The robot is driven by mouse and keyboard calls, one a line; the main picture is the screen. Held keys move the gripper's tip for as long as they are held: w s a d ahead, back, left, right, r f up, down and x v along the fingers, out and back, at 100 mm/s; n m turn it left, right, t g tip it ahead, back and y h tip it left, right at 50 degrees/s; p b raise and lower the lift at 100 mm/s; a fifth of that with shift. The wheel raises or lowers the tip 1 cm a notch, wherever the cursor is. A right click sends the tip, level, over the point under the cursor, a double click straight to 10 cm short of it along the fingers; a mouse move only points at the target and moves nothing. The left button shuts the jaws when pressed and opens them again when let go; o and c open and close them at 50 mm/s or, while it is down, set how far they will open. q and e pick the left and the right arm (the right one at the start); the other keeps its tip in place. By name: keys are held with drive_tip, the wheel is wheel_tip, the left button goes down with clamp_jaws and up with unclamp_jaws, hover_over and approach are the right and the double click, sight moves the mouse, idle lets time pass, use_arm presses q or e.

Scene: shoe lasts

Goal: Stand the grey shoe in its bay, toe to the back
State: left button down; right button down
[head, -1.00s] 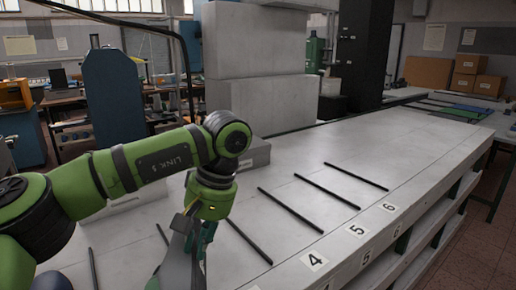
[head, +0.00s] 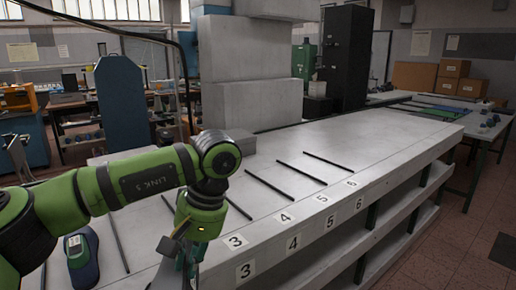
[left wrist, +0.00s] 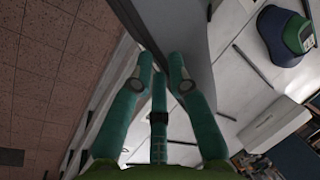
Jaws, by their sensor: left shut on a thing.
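My left gripper (head: 187,256) hangs over the near side of the pale bench (head: 350,140), low in the head view. In the left wrist view its green fingers (left wrist: 161,68) are shut on the grey shoe (left wrist: 182,28), which extends beyond them toward the top edge. In the head view only a small part of this shoe shows beside the fingers, so its toe direction is unclear. Black strips (head: 270,187) divide the bench into bays, with numbers 3 (head: 236,241) to 6 along the front. My right gripper is not in view.
A dark blue and green shoe (head: 81,262) stands on the bench at the lower left. A pale block (head: 262,104) stands at the back. The bays from 4 to 6 look empty. Shelves (head: 400,213) lie below the bench front.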

sight(177, 283)
use_arm(q)
drive_tip(key=shift+m, duration=0.4)
drive_tip(key=s+a+f, duration=0.1)
drive_tip(key=f, duration=0.1)
drive_tip(key=a+f, duration=0.1)
drive_tip(key=s+f, duration=0.1)
drive_tip(key=f, duration=0.1)
drive_tip(key=shift+s+a+f, duration=0.3)
drive_tip(key=shift+a+f, duration=0.05)
drive_tip(key=shift+a, duration=0.05)
drive_tip(key=s+a+f+m, duration=0.1)
drive_tip(key=s+a+f, duration=0.2)
drive_tip(key=s+f, duration=0.3)
drive_tip(key=shift+f+t, duration=0.3)
drive_tip(key=shift+f, duration=0.35)
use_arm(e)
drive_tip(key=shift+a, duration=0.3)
use_arm(q)
drive_tip(key=shift+f, duration=0.1)
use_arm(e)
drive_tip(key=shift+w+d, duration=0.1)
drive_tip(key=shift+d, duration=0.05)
use_arm(q)
drive_tip(key=shift+a, duration=0.1)
drive_tip(key=shift+s, duration=0.15)
